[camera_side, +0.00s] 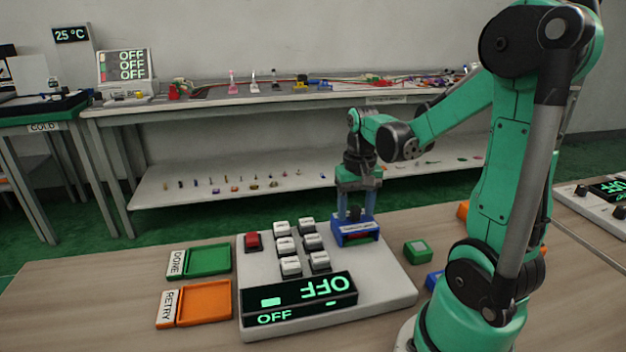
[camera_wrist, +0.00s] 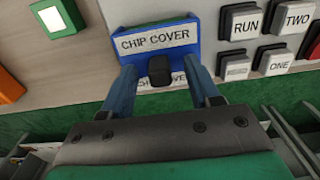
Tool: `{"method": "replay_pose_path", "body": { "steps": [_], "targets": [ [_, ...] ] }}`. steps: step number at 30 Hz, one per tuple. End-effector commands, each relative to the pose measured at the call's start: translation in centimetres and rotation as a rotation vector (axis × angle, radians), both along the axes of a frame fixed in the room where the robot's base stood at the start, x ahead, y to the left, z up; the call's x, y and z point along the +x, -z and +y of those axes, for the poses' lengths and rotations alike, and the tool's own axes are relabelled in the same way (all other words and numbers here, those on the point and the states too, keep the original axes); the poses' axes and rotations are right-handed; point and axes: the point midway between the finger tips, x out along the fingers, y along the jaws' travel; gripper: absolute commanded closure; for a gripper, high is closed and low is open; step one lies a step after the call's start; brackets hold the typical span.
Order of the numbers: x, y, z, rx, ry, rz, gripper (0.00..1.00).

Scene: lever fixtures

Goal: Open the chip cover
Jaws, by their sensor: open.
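The chip cover (camera_side: 352,226) is a blue box-like piece at the back right of the white control panel (camera_side: 396,284). In the wrist view the chip cover (camera_wrist: 195,34) carries a white label reading "CHIP COVER". A dark knob or handle stands at its near edge in the wrist view. My gripper (camera_side: 355,212) is right above the cover, pointing down. In the wrist view my gripper (camera_wrist: 166,75) is open, with one blue finger on each side of the dark knob. I cannot tell whether the fingers touch it. Whether the cover is open is unclear.
White buttons (camera_side: 285,246) and a red button (camera_side: 253,242) sit left of the cover. An OFF display (camera_side: 300,298) is at the panel's front. A green tray (camera_side: 208,260) and an orange tray (camera_side: 204,303) lie left. A green block (camera_side: 418,250) lies right.

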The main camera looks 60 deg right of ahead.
Motion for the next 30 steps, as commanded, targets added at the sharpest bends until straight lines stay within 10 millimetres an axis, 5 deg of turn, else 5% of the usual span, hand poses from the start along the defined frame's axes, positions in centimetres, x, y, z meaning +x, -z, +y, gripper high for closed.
{"method": "replay_pose_path", "body": {
  "steps": [9, 15, 30],
  "targets": [
    [-0.01, 0.27, 0.02, -0.001, -0.001, -0.001, 0.45],
    [-0.01, 0.26, 0.02, -0.001, -0.001, -0.001, 1.0],
    [-0.01, 0.24, 0.01, 0.0, -0.001, 0.0, 1.0]
  ]
}}
